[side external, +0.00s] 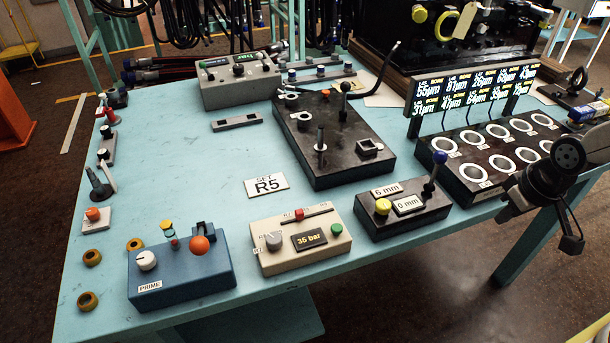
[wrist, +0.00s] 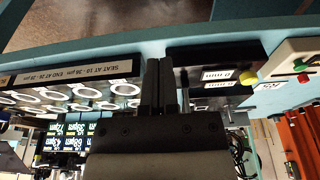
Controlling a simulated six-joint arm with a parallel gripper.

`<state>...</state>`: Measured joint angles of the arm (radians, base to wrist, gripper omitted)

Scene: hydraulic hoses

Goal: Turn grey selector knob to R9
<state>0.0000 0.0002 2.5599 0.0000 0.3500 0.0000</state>
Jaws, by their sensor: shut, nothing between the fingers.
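The grey selector knob (side external: 273,241) sits on the left of a beige box (side external: 300,262) with a "35 bar" display (side external: 310,240). Small labels stand around the knob, too small to read surely, so its setting cannot be told. A white card (side external: 267,184) behind the box reads "SET R5", not R9. My gripper (side external: 507,212) is at the table's right, beside the black ring block, well away from the knob. In the wrist view its fingers (wrist: 159,86) are together and empty. Part of the beige box (wrist: 290,62) shows there at the right, without the knob.
A black box (side external: 405,211) with a yellow button and a blue-tipped lever stands between my gripper and the beige box. A blue PRIME box (side external: 180,277) is left of the beige box. The black ring block (side external: 480,178) and its lit sign (side external: 470,88) are close to my gripper.

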